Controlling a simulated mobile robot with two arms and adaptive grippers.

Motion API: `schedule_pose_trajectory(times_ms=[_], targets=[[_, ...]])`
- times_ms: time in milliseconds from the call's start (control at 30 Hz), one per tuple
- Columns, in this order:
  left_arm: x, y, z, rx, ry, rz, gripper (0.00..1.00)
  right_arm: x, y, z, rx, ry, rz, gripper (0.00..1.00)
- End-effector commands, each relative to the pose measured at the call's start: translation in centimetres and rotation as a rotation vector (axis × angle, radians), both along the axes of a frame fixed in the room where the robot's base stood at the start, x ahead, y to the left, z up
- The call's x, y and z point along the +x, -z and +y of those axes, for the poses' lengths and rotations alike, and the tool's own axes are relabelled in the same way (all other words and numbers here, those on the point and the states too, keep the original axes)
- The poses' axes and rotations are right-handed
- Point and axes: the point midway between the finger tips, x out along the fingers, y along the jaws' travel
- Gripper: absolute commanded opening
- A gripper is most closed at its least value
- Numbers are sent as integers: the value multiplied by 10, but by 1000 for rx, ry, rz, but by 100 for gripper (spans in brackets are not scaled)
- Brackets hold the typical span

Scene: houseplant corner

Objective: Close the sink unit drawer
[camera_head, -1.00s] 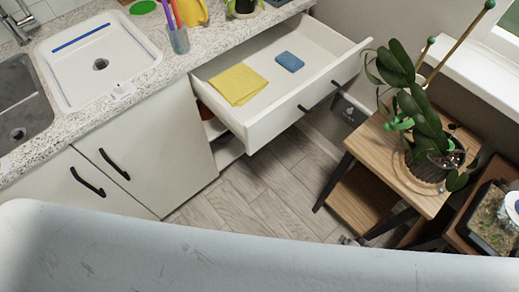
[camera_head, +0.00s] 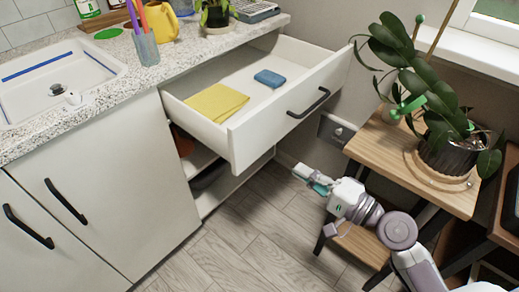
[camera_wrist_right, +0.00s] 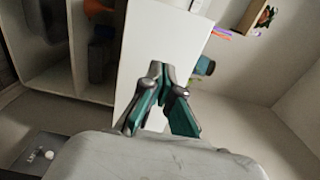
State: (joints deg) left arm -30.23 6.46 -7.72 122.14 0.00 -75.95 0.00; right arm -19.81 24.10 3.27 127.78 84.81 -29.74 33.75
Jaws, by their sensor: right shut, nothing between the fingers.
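The white sink unit drawer (camera_head: 238,142) is pulled well out from under the counter. Its front (camera_head: 290,110) carries a dark bar handle (camera_head: 310,103). A folded yellow cloth (camera_head: 216,102) and a blue sponge (camera_head: 270,78) lie inside. My right gripper (camera_head: 302,172) is shut and empty, below and in front of the drawer front, apart from it in the head view. In the right wrist view its teal fingers (camera_wrist_right: 160,72) meet at the tips before a white panel (camera_wrist_right: 160,45), probably the drawer. My left gripper is not in view.
Open shelves (camera_head: 210,187) lie below the drawer. The floor (camera_head: 240,250) before the unit is clear.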

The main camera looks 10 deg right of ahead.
Motion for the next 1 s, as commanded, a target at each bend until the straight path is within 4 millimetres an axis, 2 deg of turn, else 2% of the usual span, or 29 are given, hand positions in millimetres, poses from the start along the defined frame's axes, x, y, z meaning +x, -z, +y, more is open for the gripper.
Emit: schedule_pose_trajectory(times_ms=[33, 233, 500, 700, 1000], targets=[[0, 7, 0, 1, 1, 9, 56, 8, -5, 6, 4, -1, -3, 0], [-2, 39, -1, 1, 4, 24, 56, 44, -4, 34, 4, 0, -3, 0], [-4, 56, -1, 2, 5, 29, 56, 81, -1, 63, 1, 0, -1, 0], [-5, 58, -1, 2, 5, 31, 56, 93, 0, 73, -1, 0, -1, 0], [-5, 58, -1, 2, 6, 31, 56, 94, 0, 73, -3, 1, 0, 0]])
